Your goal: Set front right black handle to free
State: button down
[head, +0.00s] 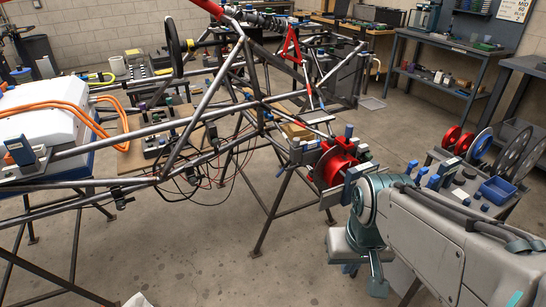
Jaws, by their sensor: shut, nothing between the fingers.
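The steel tube chassis (190,125) stands on legs across the left and middle of the head view. At its near right corner is a red wheel hub (338,165), with blue-capped clamps (297,150) around it. I cannot pick out a separate black handle on this corner for certain; dark parts there are small and crowded. My gripper (378,286) hangs at the end of my grey and teal arm, below and right of the hub. It is shut and empty, apart from the chassis. Its fingertips are small and partly hidden by the arm's end.
A cart (505,205) with red and dark discs and a blue bin (497,190) stands at the right behind my arm. Workbenches (440,60) line the back. A white box with orange cables (55,110) sits at left. The floor between the chassis legs and my arm is clear.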

aim_at(296, 166)
jog(key=u, duration=0.75)
jog(key=i, duration=1.35)
jog(key=z, duration=0.05)
